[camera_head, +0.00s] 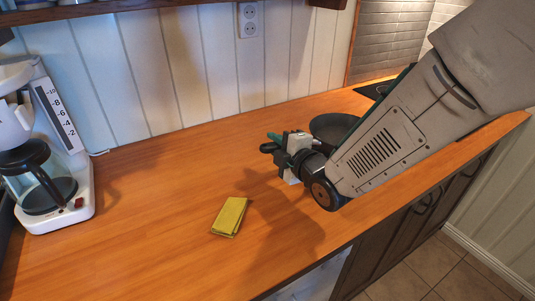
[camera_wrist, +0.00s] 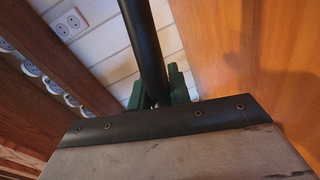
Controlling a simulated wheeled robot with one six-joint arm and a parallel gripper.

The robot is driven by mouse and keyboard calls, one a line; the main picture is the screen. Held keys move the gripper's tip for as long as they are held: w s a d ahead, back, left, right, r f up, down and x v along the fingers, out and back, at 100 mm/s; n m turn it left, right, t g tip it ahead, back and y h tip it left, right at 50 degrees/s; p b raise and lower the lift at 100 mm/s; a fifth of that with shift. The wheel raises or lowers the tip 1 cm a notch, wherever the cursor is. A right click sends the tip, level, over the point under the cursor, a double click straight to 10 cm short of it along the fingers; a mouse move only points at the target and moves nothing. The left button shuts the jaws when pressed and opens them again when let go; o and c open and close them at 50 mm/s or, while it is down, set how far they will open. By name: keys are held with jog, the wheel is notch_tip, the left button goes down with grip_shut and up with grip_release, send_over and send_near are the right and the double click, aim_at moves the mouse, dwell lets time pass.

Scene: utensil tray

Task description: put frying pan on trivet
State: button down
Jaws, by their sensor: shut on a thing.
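The frying pan (camera_head: 335,126) is dark and round, behind my forearm in the head view, which hides part of it. My gripper (camera_head: 273,143) is shut on its handle. In the wrist view the black handle (camera_wrist: 143,45) runs between the green fingers of my gripper (camera_wrist: 158,88). The pan's body is outside the wrist view, and I cannot tell how far it is from the counter. A flat yellow folded pad (camera_head: 230,216), the only thing resembling a trivet, lies on the counter, below and left of my gripper in the head view, with nothing on it.
A white coffee maker (camera_head: 62,150) with a glass pot stands at the left end of the wooden counter (camera_head: 150,200). A dark hob (camera_head: 374,89) is at the back right, partly hidden. Wall sockets (camera_head: 248,20) are behind. Counter around the pad is clear.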

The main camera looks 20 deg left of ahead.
jog(key=f, duration=0.1)
jog(key=a+f, duration=0.1)
jog(key=f, duration=0.1)
jog(key=shift+w+f, duration=0.15)
jog(key=shift+f, duration=0.15)
jog(key=c, duration=1.3)
grip_release()
jog(key=shift+d, duration=0.1)
